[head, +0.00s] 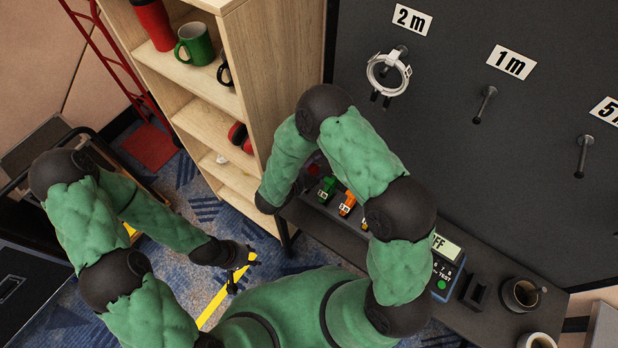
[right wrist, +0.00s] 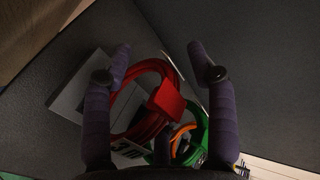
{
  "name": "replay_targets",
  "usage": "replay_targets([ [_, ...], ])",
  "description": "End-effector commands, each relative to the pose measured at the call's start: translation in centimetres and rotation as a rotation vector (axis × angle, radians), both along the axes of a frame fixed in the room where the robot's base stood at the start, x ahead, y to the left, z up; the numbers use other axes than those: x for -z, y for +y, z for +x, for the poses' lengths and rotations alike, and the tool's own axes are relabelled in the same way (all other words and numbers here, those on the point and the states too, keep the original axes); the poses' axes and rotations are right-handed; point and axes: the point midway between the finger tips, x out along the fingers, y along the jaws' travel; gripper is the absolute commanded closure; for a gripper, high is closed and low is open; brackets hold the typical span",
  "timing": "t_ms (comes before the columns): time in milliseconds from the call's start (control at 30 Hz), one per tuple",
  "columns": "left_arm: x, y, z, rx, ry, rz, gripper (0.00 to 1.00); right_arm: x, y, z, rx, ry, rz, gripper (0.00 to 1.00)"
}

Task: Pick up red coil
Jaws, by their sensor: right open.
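The red coil (right wrist: 140,122) is a looped red cable with a red tag or wrap. In the right wrist view it lies between the two fingers of my right gripper (right wrist: 160,62), which is open with a finger on each side. Whether the fingers touch it cannot be told. In the head view my right forearm hides the right gripper and most of that spot. My left gripper (head: 240,270) hangs low over the floor, away from the coils, its fingers apart with nothing seen between them.
A green coil (right wrist: 193,132) and an orange coil (right wrist: 182,150) sit close beside the red one. The dark wall panel has pegs, a white coil (head: 388,74) hanging under the 2 m label. A wooden shelf (head: 275,65) stands left of my right arm. Mugs (head: 521,294) stand on the ledge.

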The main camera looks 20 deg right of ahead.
Motion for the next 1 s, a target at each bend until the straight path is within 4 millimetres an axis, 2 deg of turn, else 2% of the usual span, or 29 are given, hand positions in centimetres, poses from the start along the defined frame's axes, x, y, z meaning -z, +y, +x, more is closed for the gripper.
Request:
replay_targets([
  [167, 0.0, 0.0, 0.0, 0.0, 0.0, 0.0, 0.6, 0.0, 0.0, 0.0, -0.001, 0.0, 0.0, 0.42],
  [200, 0.0, 0.0, 0.0, 0.0, 0.0, 0.0, 0.6, 0.0, 0.0, 0.0, 0.0, -0.001, 0.001, 0.48],
  [300, 0.0, 0.0, 0.0, 0.0, 0.0, 0.0, 0.6, 0.0, 0.0, 0.0, 0.0, -0.001, 0.001, 0.76],
  [400, 0.0, 0.0, 0.0, 0.0, 0.0, 0.0, 0.6, 0.0, 0.0, 0.0, -0.001, 0.0, 0.001, 1.0],
  [800, -0.1, 0.0, 0.0, 0.0, 0.0, 0.0, 0.6, 0.0, 0.0, -0.1, -0.001, 0.005, 0.002, 1.0],
  [1000, -0.5, 0.0, 0.0, 0.0, 0.0, 0.0, 0.6, -1.6, 0.1, 0.0, -0.001, -0.001, 0.002, 1.0],
])
